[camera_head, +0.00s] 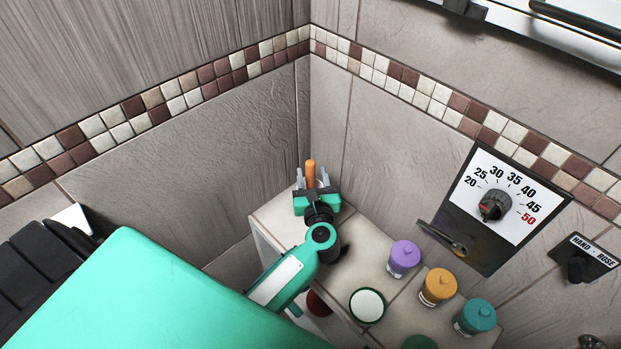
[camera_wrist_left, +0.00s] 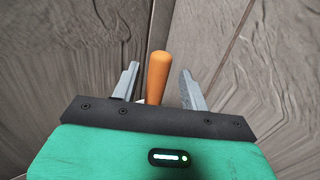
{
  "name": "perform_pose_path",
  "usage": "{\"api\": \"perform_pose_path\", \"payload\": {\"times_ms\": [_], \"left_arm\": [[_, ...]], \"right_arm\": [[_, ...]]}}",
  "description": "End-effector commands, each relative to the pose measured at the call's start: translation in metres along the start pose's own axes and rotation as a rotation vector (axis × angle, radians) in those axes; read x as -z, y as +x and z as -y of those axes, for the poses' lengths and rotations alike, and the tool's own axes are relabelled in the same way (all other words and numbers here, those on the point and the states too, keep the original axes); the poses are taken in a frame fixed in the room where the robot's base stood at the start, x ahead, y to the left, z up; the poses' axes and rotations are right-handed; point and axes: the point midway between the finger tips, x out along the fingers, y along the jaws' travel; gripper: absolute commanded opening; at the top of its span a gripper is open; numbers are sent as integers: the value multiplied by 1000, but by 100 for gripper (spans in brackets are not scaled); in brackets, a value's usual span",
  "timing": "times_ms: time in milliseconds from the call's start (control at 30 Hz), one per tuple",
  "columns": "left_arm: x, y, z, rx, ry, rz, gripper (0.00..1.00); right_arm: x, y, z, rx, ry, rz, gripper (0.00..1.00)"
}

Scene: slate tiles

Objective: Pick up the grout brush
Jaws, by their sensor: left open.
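An orange handle (camera_head: 311,170), which looks like the grout brush's, stands upright at the far corner of the tiled ledge. In the left wrist view the orange handle (camera_wrist_left: 159,72) rises between the two grey fingers, with a gap on both sides. My left gripper (camera_head: 311,178) is open around it, not closed on it. The lower part of the brush is hidden by the gripper body. My right gripper is in neither view.
On the tiled ledge (camera_head: 362,250) stand purple (camera_head: 404,258), orange (camera_head: 438,286) and teal (camera_head: 476,317) lidded jars and a green-rimmed white-topped container (camera_head: 368,305). Walls meet close behind the gripper. A dial panel (camera_head: 497,203) is on the right wall.

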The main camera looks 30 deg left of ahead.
Motion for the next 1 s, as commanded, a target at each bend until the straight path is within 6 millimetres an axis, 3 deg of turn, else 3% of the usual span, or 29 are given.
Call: {"api": "perform_pose_path", "payload": {"times_ms": [33,200,467,500,733,1000], "left_arm": [[-5,7,-1,0,4,1,45],[-2,26,-1,1,1,0,45],[1,29,-1,0,-1,-1,45],[1,29,-1,0,0,-1,43],[1,29,-1,0,0,-1,0],[0,29,-1,0,0,-1,0]], "right_arm": [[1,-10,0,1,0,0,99],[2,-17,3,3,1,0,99],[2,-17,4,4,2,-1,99],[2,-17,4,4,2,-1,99],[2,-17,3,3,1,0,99],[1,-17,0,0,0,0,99]]}}
